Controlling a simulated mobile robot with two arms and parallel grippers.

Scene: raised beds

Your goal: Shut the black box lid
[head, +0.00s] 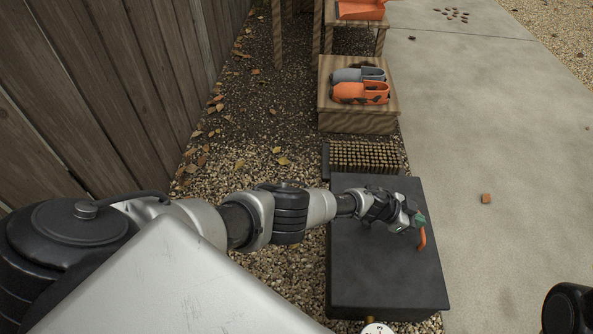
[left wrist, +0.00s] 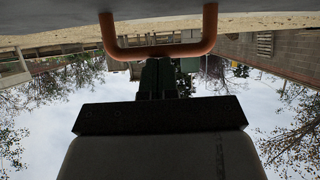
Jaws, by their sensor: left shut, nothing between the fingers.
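The black box (head: 375,270) stands on the gravel in the head view, and its dark lid (head: 365,215) lies flat over it. I cannot tell whether a small gap remains under the lid. An orange handle (head: 422,240) sits at the lid's right edge; in the left wrist view it is a U-shaped bar (left wrist: 150,51). My left gripper (head: 417,219) is over the lid's right side, shut and empty, with its green fingertips close by the handle. In the left wrist view the fingers (left wrist: 160,78) overlap the bar; contact is unclear. My right gripper is not in view.
A bristled mat (head: 365,157) lies just behind the box. Farther back, a wooden stand (head: 355,118) holds grey and orange shoes (head: 360,92). A wooden fence (head: 120,90) runs along the left. The concrete path (head: 500,130) at right is mostly clear, with a small orange-brown block (head: 486,199).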

